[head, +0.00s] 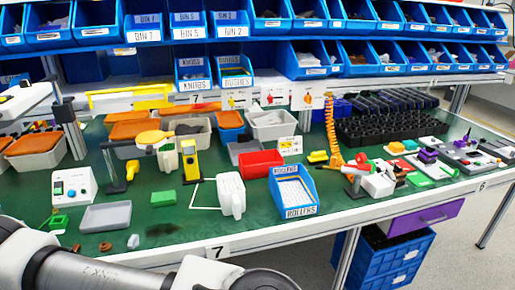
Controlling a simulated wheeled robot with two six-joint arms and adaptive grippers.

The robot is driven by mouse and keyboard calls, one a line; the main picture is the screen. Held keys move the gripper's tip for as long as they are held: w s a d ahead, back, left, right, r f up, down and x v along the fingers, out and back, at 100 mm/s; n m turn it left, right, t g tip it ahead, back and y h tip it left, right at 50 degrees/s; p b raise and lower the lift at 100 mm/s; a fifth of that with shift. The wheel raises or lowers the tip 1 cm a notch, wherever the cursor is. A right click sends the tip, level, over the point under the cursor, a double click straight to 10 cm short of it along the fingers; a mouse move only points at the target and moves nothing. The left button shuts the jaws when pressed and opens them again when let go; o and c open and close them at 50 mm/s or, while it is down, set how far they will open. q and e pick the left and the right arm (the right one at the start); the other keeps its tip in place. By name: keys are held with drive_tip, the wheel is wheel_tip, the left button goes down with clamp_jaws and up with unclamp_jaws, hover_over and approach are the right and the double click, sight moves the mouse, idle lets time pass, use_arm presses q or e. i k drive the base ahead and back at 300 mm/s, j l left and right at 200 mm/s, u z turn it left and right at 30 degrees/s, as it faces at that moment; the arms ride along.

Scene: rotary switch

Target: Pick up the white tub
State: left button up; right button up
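A whitish open tub (272,126) stands toward the back of the green table, in front of the shelf rack. It looks upright, and its inside is only partly visible. A lower grey tub (243,149) sits just in front and left of it. My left arm comes in at the bottom left corner and runs along the front edge, well short of the tub. Neither gripper's fingers show. My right arm is not in view.
A red bin (260,163), a blue bin labelled rollers (293,190) and a white jug-like container (231,195) stand in front of the tub. Black racks (390,128) fill the back right. Shelves of blue bins hang above.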

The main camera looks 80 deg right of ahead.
sight(231, 190)
drive_tip(key=z, duration=2.5)
